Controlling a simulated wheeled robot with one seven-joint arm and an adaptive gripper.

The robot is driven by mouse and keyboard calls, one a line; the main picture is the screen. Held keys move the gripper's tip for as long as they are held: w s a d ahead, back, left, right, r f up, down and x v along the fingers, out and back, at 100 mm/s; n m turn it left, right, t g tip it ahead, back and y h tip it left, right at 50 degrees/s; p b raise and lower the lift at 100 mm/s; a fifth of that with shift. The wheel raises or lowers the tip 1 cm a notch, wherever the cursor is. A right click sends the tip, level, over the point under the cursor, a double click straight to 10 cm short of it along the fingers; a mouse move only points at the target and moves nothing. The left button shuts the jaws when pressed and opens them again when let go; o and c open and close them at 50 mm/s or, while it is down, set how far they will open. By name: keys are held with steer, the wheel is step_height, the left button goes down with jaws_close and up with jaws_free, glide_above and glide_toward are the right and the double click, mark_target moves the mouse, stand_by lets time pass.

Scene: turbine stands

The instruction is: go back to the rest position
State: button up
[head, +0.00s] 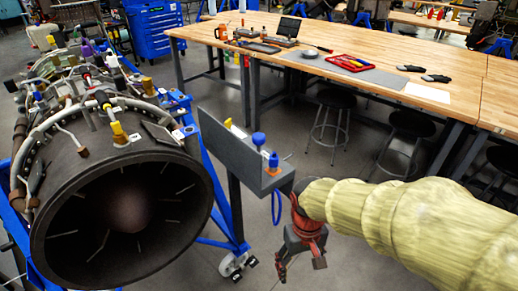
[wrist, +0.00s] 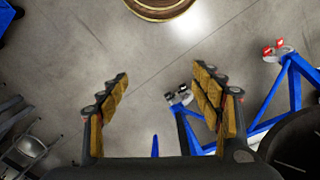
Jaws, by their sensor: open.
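My gripper (head: 300,262) hangs at the end of my arm in the head view, to the right of the turbine stand and above the grey floor. The fingertips touch nothing that I can see.
A turbine engine (head: 125,195) sits on a blue stand (head: 212,190) at left. A long wooden workbench (head: 330,72) with tools and stools (head: 400,140) is behind. Bare floor (wrist: 165,60) lies below.

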steer(key=s+d+r+m+t, duration=0.1)
steer(key=s+d+r+t, duration=0.2)
steer(key=r, duration=0.5)
steer(key=s+d+r+m+t+p, duration=0.1)
steer(key=s+d+r+t, duration=0.2)
steer(key=r, duration=0.6)
steer(key=shift+s+d+m, duration=0.25)
steer(key=shift+d+m, duration=0.15)
steer(key=shift+d, duration=0.7)
steer(key=shift+c, duration=0.4)
